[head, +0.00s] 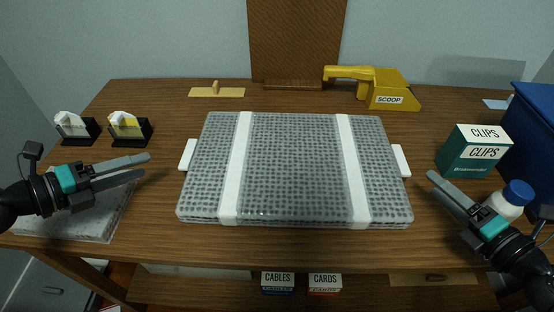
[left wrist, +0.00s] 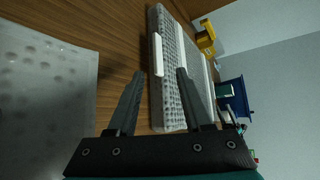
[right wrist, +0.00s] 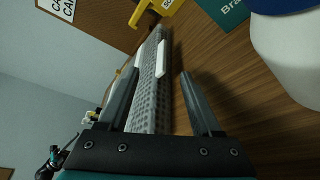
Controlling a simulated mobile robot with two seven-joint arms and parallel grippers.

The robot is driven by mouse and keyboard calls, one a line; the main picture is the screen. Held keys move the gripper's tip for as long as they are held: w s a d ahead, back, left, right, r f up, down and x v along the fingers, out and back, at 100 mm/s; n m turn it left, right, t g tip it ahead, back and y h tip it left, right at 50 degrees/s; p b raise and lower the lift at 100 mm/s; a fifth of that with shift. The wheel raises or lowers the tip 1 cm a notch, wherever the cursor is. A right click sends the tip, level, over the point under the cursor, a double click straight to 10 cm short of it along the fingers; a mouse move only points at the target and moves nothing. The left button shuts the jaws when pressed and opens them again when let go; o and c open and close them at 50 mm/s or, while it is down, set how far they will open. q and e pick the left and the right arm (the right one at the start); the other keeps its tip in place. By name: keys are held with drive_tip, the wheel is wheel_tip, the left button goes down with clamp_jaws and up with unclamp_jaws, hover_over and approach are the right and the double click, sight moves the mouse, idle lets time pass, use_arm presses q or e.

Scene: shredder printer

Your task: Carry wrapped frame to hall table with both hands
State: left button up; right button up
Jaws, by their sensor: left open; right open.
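The wrapped frame (head: 295,170) lies flat on the wooden table, covered in grey bubble wrap with two white straps. A white handle (head: 187,154) sticks out on its left side and another white handle (head: 402,161) on its right. My left gripper (head: 146,167) is open and empty, to the left of the frame and apart from it. In the left wrist view the frame (left wrist: 178,95) and its left handle (left wrist: 157,55) show ahead between the fingers. My right gripper (head: 440,187) is open and empty, right of the frame. In the right wrist view the frame (right wrist: 152,85) shows ahead.
A green clips box (head: 470,155), a white bottle with blue cap (head: 510,200) and a blue bin (head: 530,130) stand at the right. A yellow scoop (head: 385,90) is at the back. Two small card holders (head: 128,128) stand at the left, above a bubble-wrapped sheet (head: 105,222).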

sight(188, 153)
use_arm(q)
drive_tip(key=x, duration=1.1)
drive_tip(key=shift+w+d+f, duration=0.1)
drive_tip(key=shift+w+d, duration=0.1)
drive_tip(key=shift+w, duration=0.1)
use_arm(e)
drive_tip(key=x, duration=1.1)
drive_tip(key=shift+w+a, duration=0.1)
drive_tip(key=shift+w, duration=0.25)
use_arm(q)
drive_tip(key=shift+c, duration=0.2)
use_arm(e)
drive_tip(key=shift+c, duration=0.3)
use_arm(q)
drive_tip(key=c, duration=0.7)
use_arm(e)
drive_tip(key=c, duration=0.7)
use_arm(q)
clamp_jaws()
use_arm(e)
clamp_jaws()
drive_tip(key=shift+r, duration=0.1)
